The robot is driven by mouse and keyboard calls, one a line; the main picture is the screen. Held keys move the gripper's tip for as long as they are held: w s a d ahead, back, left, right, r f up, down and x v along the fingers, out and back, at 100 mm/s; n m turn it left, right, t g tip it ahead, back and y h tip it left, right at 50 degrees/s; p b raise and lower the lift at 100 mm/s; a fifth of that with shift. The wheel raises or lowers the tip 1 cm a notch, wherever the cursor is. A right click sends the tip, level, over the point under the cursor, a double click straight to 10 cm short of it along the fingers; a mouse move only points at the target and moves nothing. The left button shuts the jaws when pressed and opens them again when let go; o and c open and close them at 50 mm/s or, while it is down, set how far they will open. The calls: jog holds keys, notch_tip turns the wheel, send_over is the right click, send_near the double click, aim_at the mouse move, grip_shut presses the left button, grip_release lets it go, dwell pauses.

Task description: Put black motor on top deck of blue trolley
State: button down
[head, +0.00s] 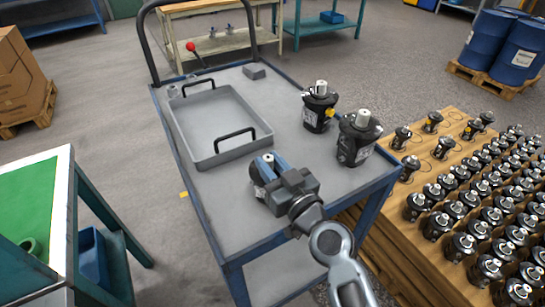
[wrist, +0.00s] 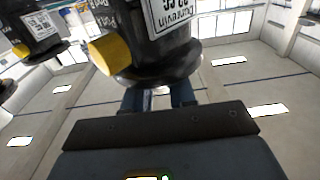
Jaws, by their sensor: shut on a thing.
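The blue trolley (head: 228,235) has a grey top deck. My gripper (head: 266,166) is over the front middle of that deck, shut on a black motor (head: 257,177). The arm hides most of this motor in the head view; a dark side and a silver shaft tip show. In the wrist view the held motor (wrist: 165,45) fills the top middle, with a white label and a yellow cap. I cannot tell whether its base touches the deck. Two more black motors, one farther back (head: 319,110) and one nearer the right edge (head: 357,140), stand upright on the deck.
A grey tray (head: 205,163) with black handles covers the deck's left part. A wooden pallet (head: 420,238) with many motors is at the right. A green-topped table (head: 40,205) stands at the left.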

jog(key=shift+f, duration=0.15)
dwell(0.3)
jog(key=c, duration=0.9)
grip_release()
jog(key=shift+f, duration=0.15)
jog(key=b+v, duration=0.2)
jog(key=v, duration=1)
jog(key=shift+b, duration=0.3)
